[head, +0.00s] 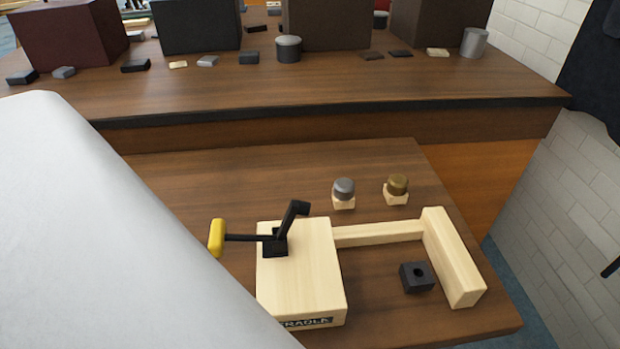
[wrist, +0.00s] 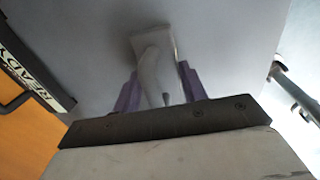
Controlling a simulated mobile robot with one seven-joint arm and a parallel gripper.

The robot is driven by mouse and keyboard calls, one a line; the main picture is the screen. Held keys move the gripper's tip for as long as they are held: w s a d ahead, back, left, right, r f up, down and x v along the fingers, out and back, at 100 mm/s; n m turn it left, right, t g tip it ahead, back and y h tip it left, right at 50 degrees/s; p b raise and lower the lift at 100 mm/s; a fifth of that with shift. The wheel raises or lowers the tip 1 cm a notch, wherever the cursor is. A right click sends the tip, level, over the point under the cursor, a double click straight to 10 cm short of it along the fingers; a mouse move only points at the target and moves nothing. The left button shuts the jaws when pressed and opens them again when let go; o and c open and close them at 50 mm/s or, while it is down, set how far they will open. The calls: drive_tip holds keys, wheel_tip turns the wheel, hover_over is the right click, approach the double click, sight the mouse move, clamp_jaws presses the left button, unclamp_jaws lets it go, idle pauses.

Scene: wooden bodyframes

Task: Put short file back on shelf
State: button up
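In the wrist view, my gripper (wrist: 158,90) shows two purple fingers standing apart. A pale grey, curved piece (wrist: 152,62) shows between them against a plain grey surface. I cannot tell whether the fingers touch it or whether it is part of the short file. No file or file shelf can be made out in the head view. My gripper is not visible there; a large pale part of my own arm covers the left side.
A wooden cradle block (head: 300,285) with a black, yellow-handled clamp (head: 217,238) stands on the near bench. A black holed block (head: 416,278) and two small knobs (head: 344,188) (head: 397,186) are nearby. A "READY" sign (wrist: 30,80) shows in the wrist view. Dark boxes (head: 72,35) line the far bench.

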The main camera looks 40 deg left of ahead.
drive_tip(key=o, duration=0.4)
drive_tip(key=shift+s+d+r+p, duration=0.2)
drive_tip(key=shift+r+p, duration=0.1)
drive_tip(key=shift+r, duration=1.75)
drive_tip(key=shift+s+d+r+p, duration=0.15)
drive_tip(key=shift+d+r+p, duration=0.1)
drive_tip(key=shift+r, duration=1.75)
drive_tip(key=shift+s+d+r+p, duration=0.2)
drive_tip(key=shift+r+p, duration=0.1)
drive_tip(key=shift+r, duration=1.75)
